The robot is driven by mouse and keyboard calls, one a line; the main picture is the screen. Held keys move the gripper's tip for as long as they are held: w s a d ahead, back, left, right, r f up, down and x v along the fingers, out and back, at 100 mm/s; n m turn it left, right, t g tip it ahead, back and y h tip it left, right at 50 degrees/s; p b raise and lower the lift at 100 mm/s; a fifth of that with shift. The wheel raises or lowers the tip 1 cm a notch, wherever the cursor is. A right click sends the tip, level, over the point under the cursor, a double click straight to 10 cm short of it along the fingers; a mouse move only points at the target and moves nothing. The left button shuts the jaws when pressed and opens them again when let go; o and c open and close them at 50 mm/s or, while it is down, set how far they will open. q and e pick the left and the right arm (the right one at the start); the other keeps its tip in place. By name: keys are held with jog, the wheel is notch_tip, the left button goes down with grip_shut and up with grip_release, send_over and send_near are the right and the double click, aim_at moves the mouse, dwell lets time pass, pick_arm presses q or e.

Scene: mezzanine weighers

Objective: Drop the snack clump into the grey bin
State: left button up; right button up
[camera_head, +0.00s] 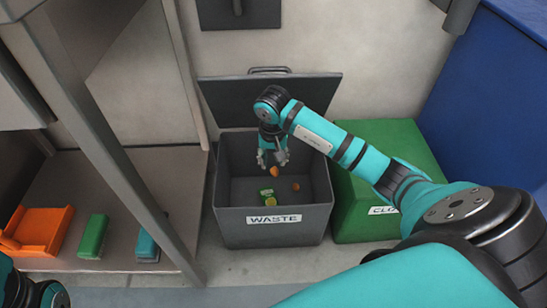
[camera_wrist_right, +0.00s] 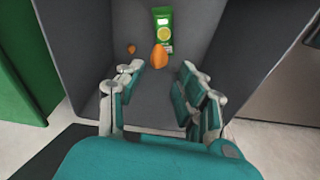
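The grey bin (camera_head: 274,222), marked WASTE, stands open with its lid raised behind it. My right gripper (camera_head: 272,164) is over the bin's opening, pointing down. In the right wrist view its fingers (camera_wrist_right: 163,68) are spread apart. An orange snack clump (camera_wrist_right: 159,57) shows between and beyond the fingertips, touching neither; it also shows just below the gripper in the head view (camera_head: 274,172). I cannot tell whether it is in the air or resting. My left gripper is not in view; only part of my left arm shows at the lower left.
Inside the bin are a green packet (camera_head: 267,196) and a smaller orange piece (camera_head: 295,187). A green bin (camera_head: 375,160) stands right beside it. On the left surface lie an orange tray (camera_head: 40,232), a green block (camera_head: 93,236) and a teal block (camera_head: 147,246). A grey post (camera_head: 120,170) rises in front.

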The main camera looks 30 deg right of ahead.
jog(key=shift+o, duration=1.2)
notch_tip(320, 180, up, 12)
jog(key=s, duration=0.1)
jog(key=shift+a, duration=0.45)
jog(key=shift+s+f, duration=0.15)
